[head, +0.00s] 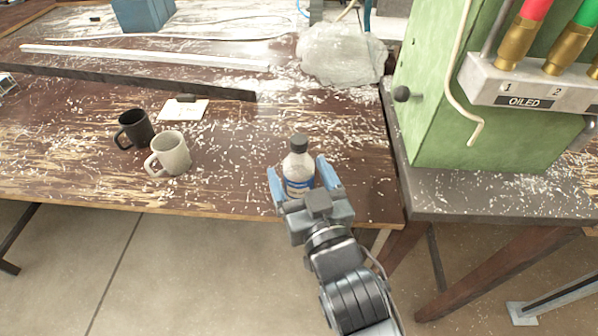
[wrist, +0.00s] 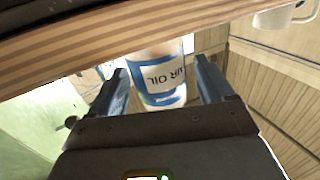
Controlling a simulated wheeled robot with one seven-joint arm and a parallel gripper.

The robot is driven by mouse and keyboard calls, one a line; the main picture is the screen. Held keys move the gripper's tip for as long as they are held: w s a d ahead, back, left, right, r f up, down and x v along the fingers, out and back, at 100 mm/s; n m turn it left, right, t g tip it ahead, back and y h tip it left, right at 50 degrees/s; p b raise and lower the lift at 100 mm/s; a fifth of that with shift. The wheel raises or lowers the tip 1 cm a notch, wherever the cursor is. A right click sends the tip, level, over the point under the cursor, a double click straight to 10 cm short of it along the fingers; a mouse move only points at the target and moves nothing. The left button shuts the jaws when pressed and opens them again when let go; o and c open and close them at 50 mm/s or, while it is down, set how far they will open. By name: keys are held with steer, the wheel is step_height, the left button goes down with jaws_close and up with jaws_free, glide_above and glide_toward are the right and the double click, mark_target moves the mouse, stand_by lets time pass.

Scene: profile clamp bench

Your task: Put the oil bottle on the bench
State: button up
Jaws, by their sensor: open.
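My gripper (head: 301,180) is open, with one finger on each side of the bottle. In the wrist view the bottle's label (wrist: 160,78) appears upside down between the spread fingers, with a gap showing at the right finger. The bench's striped wooden edge (wrist: 90,50) hides the bottle's base there, so its contact with the bench top is not visible.
A black mug (head: 134,130) and a pale mug (head: 172,154) stand to the left. A white card (head: 184,110) lies behind them. A green machine (head: 450,110) stands on the right. Pale shavings cover the bench; the area between the mugs and bottle is otherwise free.

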steer(key=b+v, duration=0.1)
steer(key=v, duration=1)
steer(key=shift+s, duration=0.2)
steer(key=s+d+m+g+h, duration=0.1)
steer(key=s+d+m+h, duration=0.1)
steer(key=s+d, duration=0.7)
steer(key=s+d+m+g+h, duration=0.1)
steer(key=s+d+h, duration=0.3)
steer(key=s+d, duration=0.5)
steer(key=s+m, duration=0.1)
steer(key=s, duration=0.6)
steer(key=shift+s+d, duration=0.3)
steer(key=shift+d, duration=0.1)
steer(key=shift+r, duration=0.1)
steer(key=shift+c, duration=0.3)
